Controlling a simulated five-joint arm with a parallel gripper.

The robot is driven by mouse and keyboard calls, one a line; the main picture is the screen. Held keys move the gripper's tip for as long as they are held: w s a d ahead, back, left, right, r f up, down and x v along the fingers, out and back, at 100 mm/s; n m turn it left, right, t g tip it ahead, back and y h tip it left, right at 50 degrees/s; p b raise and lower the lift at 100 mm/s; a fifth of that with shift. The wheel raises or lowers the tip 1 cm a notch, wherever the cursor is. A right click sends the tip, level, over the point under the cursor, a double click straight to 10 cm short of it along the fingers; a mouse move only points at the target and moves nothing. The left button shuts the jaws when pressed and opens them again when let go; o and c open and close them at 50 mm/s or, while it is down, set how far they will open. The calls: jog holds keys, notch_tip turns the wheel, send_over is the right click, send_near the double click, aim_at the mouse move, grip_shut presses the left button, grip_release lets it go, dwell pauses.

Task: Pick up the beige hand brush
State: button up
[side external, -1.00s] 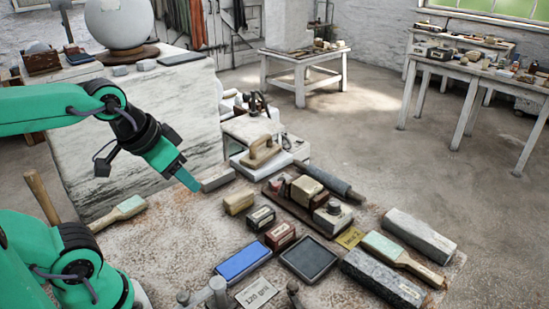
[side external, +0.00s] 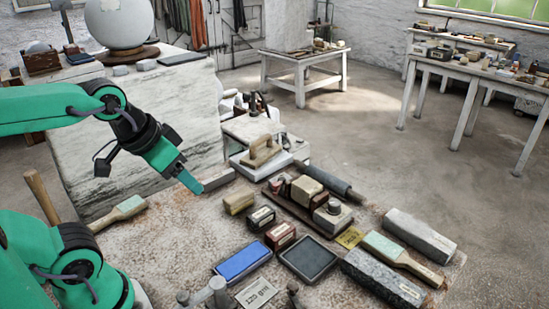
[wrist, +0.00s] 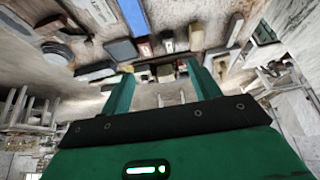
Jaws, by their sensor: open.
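A small beige block, which looks like the hand brush (side external: 239,202), lies on the speckled worktop (side external: 170,245) in the side view. Its bristles cannot be made out. It appears beyond my right finger in the wrist view (wrist: 196,36). My gripper (side external: 196,187) is to its left and a little above the worktop, tilted downward. In the wrist view my gripper (wrist: 161,70) has its two green fingers wide apart with nothing between them. It is apart from the block.
A black box (side external: 261,219), a red box (side external: 280,236), a blue slab (side external: 243,262) and a dark slab (side external: 308,258) lie close right and front of the block. A grey bar (side external: 218,179) lies behind it. A green-topped paddle (side external: 120,210) lies left.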

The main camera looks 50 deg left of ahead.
jog(key=shift+w, duration=0.15)
jog(key=g, duration=0.5)
send_over(238, 194)
notch_tip(238, 194, down, 15)
jog(key=shift+d, duration=0.15)
jog(key=shift+a+f+g, duration=0.2)
jog(key=shift+f+g, duration=0.1)
jog(key=shift+f, duration=1.3)
jog(key=shift+f, duration=0.1)
jog(key=shift+d+f, duration=0.15)
jog(key=shift+f, duration=2.35)
